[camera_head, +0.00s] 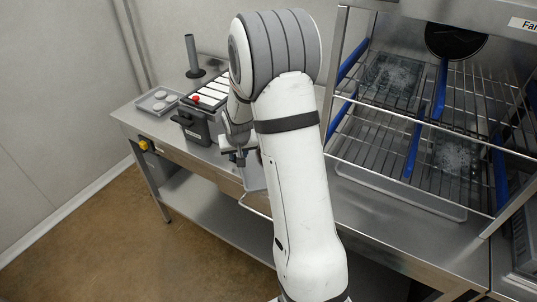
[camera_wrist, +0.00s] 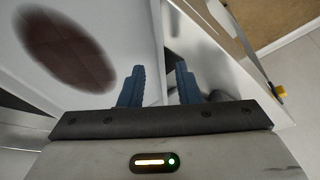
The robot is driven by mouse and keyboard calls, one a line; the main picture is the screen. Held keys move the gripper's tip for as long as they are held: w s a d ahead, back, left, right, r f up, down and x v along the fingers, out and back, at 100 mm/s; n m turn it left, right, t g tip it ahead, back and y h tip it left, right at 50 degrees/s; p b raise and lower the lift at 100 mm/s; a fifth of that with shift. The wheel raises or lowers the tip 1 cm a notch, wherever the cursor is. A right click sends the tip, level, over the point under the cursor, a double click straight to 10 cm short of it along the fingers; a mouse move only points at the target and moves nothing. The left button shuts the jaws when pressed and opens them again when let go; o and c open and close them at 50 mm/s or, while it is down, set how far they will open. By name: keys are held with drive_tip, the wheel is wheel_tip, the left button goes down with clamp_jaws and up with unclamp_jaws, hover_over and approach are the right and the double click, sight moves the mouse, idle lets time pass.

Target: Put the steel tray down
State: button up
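The steel tray (camera_head: 253,177) shows as a pale grey panel beside my gripper, by the front of the steel table. My arm hides most of it. In the wrist view a large pale smooth surface, seemingly the tray (camera_wrist: 115,28), fills the upper left and bears a blurred dark brown oval. Its right edge runs down toward the space between my blue fingertips. My gripper (camera_wrist: 158,72) has its fingers apart; whether they clamp the edge cannot be made out. My gripper also shows in the head view (camera_head: 238,156), partly behind my wrist.
A dark box with white bars and a red knob (camera_head: 196,99) stands on the steel table (camera_head: 150,125). A small tray with pale discs (camera_head: 159,101) and an upright grey cylinder (camera_head: 192,55) are behind. A wire rack with blue bars (camera_head: 413,140) fills the right.

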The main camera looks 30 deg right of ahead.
drive_tip(key=shift+w+d+f, duration=0.1)
drive_tip(key=shift+w+f, duration=0.05)
drive_tip(key=shift+f, duration=0.4)
drive_tip(key=shift+c, duration=0.2)
clamp_jaws()
